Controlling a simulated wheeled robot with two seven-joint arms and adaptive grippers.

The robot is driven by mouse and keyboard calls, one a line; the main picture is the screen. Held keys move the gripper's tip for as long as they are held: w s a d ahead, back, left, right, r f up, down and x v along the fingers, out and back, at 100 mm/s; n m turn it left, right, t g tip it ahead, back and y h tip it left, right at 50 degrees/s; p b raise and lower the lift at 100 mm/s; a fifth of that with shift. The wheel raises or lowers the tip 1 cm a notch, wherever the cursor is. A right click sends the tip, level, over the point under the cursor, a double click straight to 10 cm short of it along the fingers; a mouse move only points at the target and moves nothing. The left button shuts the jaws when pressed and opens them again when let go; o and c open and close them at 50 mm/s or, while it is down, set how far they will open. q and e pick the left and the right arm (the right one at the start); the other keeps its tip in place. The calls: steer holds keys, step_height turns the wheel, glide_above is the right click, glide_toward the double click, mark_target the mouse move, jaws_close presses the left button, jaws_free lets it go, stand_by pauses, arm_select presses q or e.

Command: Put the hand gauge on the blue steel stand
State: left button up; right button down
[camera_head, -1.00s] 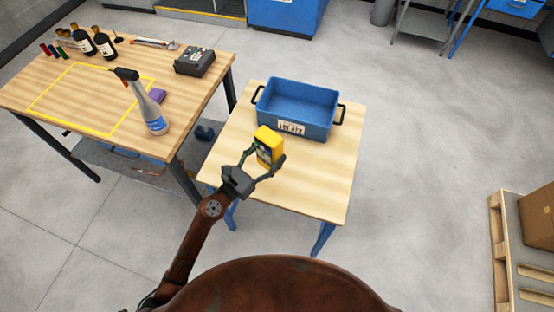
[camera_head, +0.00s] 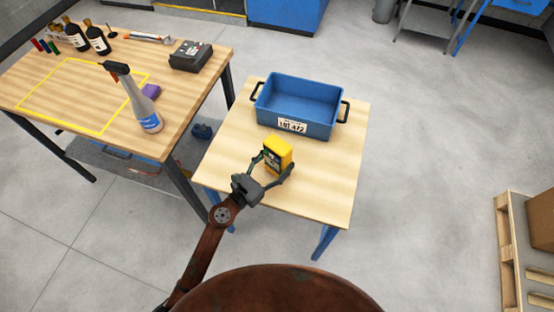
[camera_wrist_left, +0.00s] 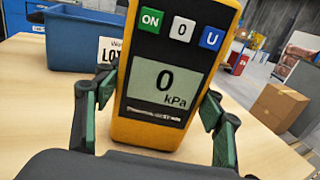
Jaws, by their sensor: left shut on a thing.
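The hand gauge (camera_head: 278,154) is a yellow box with a dark front. My left gripper (camera_head: 272,172) is shut on it and holds it upright at the wooden top of the blue-legged stand (camera_head: 325,185), in front of the blue bin. I cannot tell whether its base touches the top. In the left wrist view the gauge (camera_wrist_left: 170,75) faces me, with a display reading 0 kPa and ON, 0 and U buttons. The left gripper's fingers (camera_wrist_left: 155,115) are on both its sides. My right gripper is not in view.
A blue bin (camera_head: 297,100) with black handles and a lot label fills the stand's back. The stand's right and front are clear. The workbench (camera_head: 190,85) at left carries a spray bottle (camera_head: 148,115), dark bottles (camera_head: 97,40) and a dark box (camera_head: 191,55). A pallet (camera_head: 508,240) is at right.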

mark_target(273, 165)
arm_select(q)
steer(key=o, duration=1.3)
steer(key=shift+f, duration=0.1)
steer(key=o, duration=0.4)
steer(key=shift+c, duration=0.2)
steer(key=shift+o, duration=0.4)
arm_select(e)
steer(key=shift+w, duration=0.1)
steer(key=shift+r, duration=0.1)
arm_select(q)
steer(key=v, duration=1.1)
steer(key=shift+s+a+b, duration=0.3)
steer(key=shift+s, duration=0.1)
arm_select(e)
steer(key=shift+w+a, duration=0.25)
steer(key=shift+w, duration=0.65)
